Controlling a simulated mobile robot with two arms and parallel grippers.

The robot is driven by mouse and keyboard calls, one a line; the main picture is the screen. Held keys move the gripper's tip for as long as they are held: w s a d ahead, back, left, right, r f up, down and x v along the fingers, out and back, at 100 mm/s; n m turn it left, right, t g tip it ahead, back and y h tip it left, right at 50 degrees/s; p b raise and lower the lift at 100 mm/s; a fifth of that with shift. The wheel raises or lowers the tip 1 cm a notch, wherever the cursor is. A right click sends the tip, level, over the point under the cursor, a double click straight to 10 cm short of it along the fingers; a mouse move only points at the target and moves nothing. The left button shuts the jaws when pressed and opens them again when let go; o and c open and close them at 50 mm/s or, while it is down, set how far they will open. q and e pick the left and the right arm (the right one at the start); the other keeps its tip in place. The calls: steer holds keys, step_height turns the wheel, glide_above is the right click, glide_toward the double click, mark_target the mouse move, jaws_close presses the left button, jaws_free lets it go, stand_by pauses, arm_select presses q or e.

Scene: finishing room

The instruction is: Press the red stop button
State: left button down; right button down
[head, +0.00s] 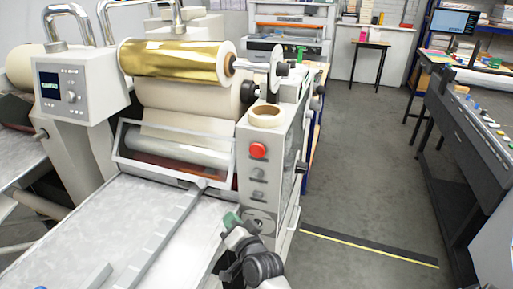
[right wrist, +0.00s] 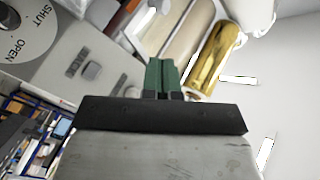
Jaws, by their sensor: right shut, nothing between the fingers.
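The red stop button (head: 258,150) is a round red cap on the light grey front panel of the laminating machine (head: 270,128), below a cardboard-coloured ring. My right gripper (head: 231,219) shows in the head view below and left of the button, apart from it, close to the panel's lower part. Its green fingertips are together and empty; they also show in the right wrist view (right wrist: 161,76). In that view I cannot make out the button for certain. My left gripper is not in view.
Below the button are grey knobs (head: 258,173) and a dial marked OPEN and SHUT (right wrist: 22,38). A gold foil roll (head: 172,61) and a cream roll sit above. The metal feed table (head: 95,230) lies left. The grey floor (head: 370,180) right of the machine is open.

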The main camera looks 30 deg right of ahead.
mark_target(258, 149)
step_height(258, 149, up, 13)
steer(key=s+d+m+t+h+p, duration=0.1)
steer(key=d+m+t, duration=0.1)
steer(key=shift+d+m+t, duration=0.2)
steer(key=shift+m+t, duration=0.1)
steer(key=shift+t, duration=0.1)
steer(key=shift+w, duration=0.1)
steer(key=shift+w+d+b, duration=0.75)
steer(key=shift+w+d, duration=0.7)
steer(key=shift+d, duration=0.2)
steer(key=shift+w+d+b, duration=0.75)
steer(key=shift+w+d, duration=0.7)
steer(key=shift+d, duration=0.2)
steer(key=shift+w+d, duration=0.1)
steer(key=shift+w+d, duration=0.15)
steer(key=shift+d, duration=0.05)
